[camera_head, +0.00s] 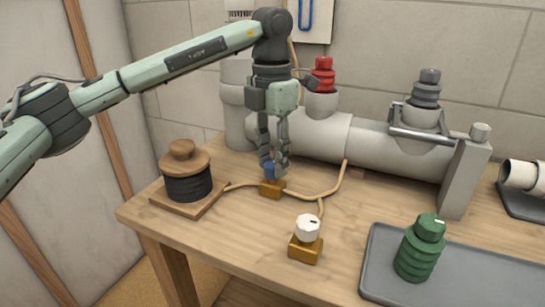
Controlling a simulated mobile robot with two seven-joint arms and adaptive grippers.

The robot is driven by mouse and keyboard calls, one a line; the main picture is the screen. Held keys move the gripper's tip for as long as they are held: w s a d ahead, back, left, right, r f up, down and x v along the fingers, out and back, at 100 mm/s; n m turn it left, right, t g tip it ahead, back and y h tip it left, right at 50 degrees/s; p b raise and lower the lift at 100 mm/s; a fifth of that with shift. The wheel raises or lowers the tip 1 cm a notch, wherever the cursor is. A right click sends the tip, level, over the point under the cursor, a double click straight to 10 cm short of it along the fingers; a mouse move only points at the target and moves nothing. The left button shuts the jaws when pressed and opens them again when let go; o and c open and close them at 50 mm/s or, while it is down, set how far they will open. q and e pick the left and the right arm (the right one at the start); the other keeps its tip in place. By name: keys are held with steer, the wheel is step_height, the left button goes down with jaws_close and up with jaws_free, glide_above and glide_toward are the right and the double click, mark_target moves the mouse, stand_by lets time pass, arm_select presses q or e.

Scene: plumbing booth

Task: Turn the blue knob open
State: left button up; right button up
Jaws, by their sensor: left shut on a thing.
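The blue knob (269,170) sits on a small brass valve body (271,189) on the wooden workbench. My left gripper (272,168) comes down from above, and its fingers are shut on the blue knob. The fingers hide part of the knob, so I cannot tell how far it is turned. A tan hose (318,192) runs by the brass body. My right gripper is not in view.
A white knob (307,228) on another brass body stands in front. A dark spool with a wooden top (184,159) is left of the gripper. Grey pipework (310,138) with red and grey fittings stands behind. A green fitting (420,248) stands on a grey tray (376,262) at right.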

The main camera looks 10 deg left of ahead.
mark_target(272, 162)
arm_select(q)
steer(key=o, duration=1.2)
steer(key=shift+c, duration=0.2)
steer(key=shift+r, duration=0.1)
step_height(272, 162, up, 12)
steer(key=shift+a, duration=0.1)
